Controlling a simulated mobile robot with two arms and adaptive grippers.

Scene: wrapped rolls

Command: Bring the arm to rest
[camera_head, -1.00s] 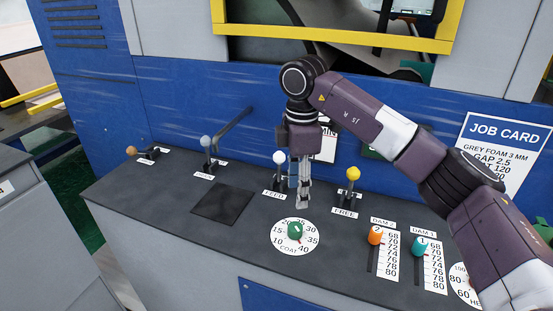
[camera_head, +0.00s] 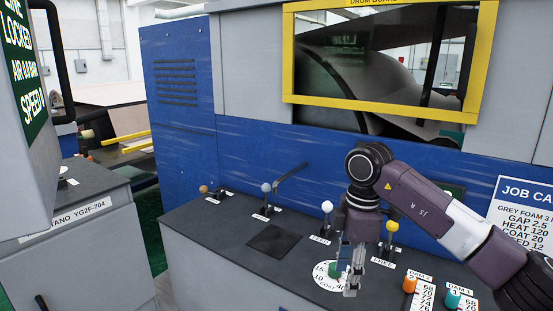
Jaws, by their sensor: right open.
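My right arm comes in from the right in the head view. Its gripper (camera_head: 350,290) points down over the dark control console (camera_head: 205,240), in front of the coat dial (camera_head: 325,277) with its green knob. The gripper overlaps the right part of the dial, and I cannot tell whether it touches it. The fingers are apart and hold nothing visible. My left gripper is out of view.
Levers with white (camera_head: 327,207), yellow (camera_head: 392,226) and grey-blue (camera_head: 266,188) knobs stand on the console. Orange (camera_head: 410,284) and teal (camera_head: 453,298) sliders are at the right. A blue machine wall (camera_head: 240,150) with a yellow-framed window (camera_head: 390,104) rises behind. A screen stands at the left.

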